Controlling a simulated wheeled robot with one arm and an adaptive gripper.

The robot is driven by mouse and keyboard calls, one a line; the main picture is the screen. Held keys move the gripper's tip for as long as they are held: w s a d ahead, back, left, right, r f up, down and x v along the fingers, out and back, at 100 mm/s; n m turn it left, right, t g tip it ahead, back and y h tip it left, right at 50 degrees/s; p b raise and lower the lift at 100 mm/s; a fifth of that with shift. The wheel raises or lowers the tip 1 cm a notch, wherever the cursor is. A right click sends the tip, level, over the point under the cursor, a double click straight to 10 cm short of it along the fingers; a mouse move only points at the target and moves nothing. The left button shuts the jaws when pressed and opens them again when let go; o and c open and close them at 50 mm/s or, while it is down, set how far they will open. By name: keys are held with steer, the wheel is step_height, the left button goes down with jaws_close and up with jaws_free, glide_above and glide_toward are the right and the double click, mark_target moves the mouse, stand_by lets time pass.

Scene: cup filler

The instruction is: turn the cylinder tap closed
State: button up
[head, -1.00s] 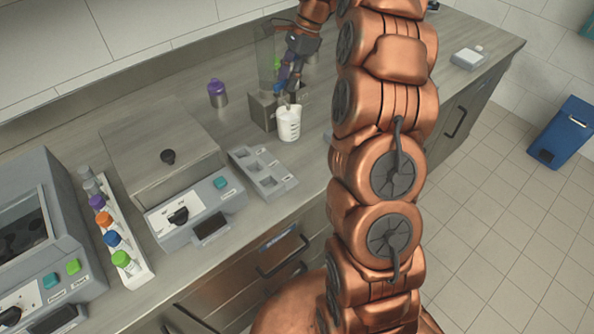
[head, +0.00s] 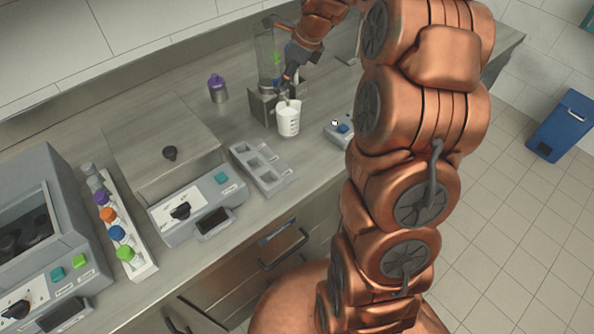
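The cup filler has a clear cylinder (head: 265,45) on a grey metal base (head: 261,108) at the back of the counter. A white cup (head: 288,122) with dark markings stands upright at the front of the base. My gripper (head: 287,84) is at the right front of the filler, above the cup, close to where the tap would be. The tap itself is too small and too covered by the gripper to make out. The fingers are too small to tell whether they are open or shut, or touching the tap.
A purple-capped bottle (head: 218,88) stands left of the filler. A grey tray with compartments (head: 261,170) lies in front. A small device with a blue knob (head: 341,129) sits right of the cup, partly behind my arm. Lab machines and a rack of capped bottles (head: 139,258) fill the left.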

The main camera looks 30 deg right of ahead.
steer(key=m, duration=0.2)
steer(key=m+h+p, duration=0.1)
steer(key=shift+s+a+m+t, duration=0.3)
steer(key=shift+a, duration=0.05)
steer(key=shift+r+m+h, duration=0.15)
steer(key=shift+m+h, duration=0.15)
steer(key=shift+m, duration=0.2)
steer(key=s+a+b+v, duration=0.1)
steer(key=b+v, duration=0.1)
steer(key=v, duration=0.5)
steer(key=s+a+f+n+g, duration=0.1)
steer(key=s+a+f+n, duration=0.1)
steer(key=s+a+n, duration=0.2)
steer(key=s+a+f+n+g+b, duration=0.1)
steer(key=s+a+f+n+g, duration=0.1)
steer(key=s+n, duration=0.9)
steer(key=s+a+f+n+g+b, duration=0.1)
steer(key=s+a+f+n, duration=0.2)
steer(key=s+a+n, duration=0.2)
steer(key=shift+s+a+f+n+h, duration=0.15)
steer(key=shift+s+a+n+h, duration=0.2)
steer(key=shift+s+n, duration=1.3)
steer(key=shift+s, duration=0.35)
